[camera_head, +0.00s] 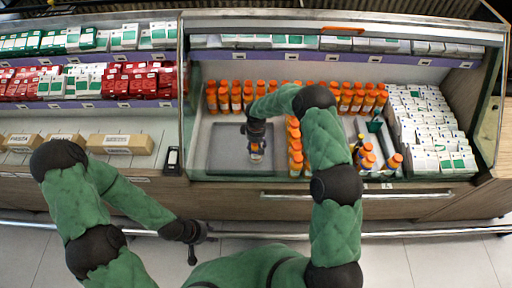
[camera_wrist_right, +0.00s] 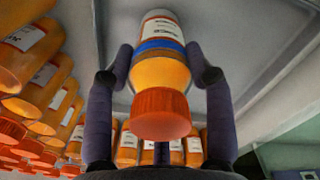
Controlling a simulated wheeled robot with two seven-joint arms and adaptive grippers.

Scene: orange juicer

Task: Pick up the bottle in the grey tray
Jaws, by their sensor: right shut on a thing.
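The grey tray (camera_head: 222,150) lies in the left part of the display case. My right gripper (camera_head: 256,133) reaches down over it and is shut on a bottle (camera_head: 256,152). In the right wrist view my right gripper (camera_wrist_right: 160,62) has one finger on each side of the bottle (camera_wrist_right: 161,75). The bottle has an orange cap facing the camera, orange contents, a white label and a blue band. I cannot tell whether its base touches the tray. My left gripper (camera_head: 193,240) hangs outside the case, low and to the left; its finger opening is unclear.
Several orange-capped bottles (camera_head: 296,150) stand right of the tray, with more in a row behind it. White and green cartons (camera_head: 430,130) fill the case's right side. A rail (camera_head: 400,194) runs along the case front. Shelves of red and white boxes (camera_head: 140,80) stand left.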

